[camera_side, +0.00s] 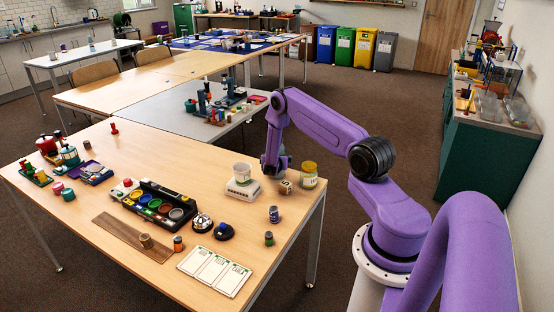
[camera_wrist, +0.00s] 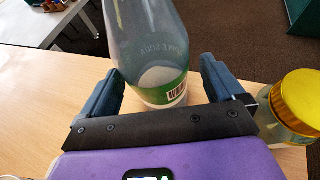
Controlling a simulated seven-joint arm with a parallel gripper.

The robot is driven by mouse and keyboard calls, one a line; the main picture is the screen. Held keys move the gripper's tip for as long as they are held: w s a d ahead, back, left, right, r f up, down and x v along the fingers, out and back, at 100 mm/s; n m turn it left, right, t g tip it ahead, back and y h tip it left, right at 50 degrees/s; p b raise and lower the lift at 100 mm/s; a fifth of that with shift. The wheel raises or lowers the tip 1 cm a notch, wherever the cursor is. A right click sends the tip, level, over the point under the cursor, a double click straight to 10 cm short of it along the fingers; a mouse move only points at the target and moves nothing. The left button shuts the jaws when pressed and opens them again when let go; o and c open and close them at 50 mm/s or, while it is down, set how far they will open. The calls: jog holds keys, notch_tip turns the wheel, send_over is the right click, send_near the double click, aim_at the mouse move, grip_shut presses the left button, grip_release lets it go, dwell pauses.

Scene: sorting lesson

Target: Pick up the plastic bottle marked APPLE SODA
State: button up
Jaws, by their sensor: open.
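A clear bluish plastic bottle (camera_wrist: 152,40) with a green and white label band and a barcode stands upright on the wooden table in the wrist view. My gripper (camera_wrist: 160,78) is open, with one blue-grey finger on each side of the bottle's lower part. Whether the fingers touch it I cannot tell. The bottle's top is out of frame. In the side view my gripper (camera_side: 272,168) is low at the table's far right part, and the bottle is largely hidden by it.
A yellow-lidded jar (camera_side: 308,175) stands close to the right of my gripper; it also shows in the wrist view (camera_wrist: 290,107). A white tub (camera_side: 242,171) on a scale (camera_side: 242,188) stands left. A small marked block (camera_side: 285,187) lies in front.

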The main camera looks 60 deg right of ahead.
jog(key=shift+x, duration=0.8)
jog(key=c, duration=1)
jog(key=shift+r, duration=0.1)
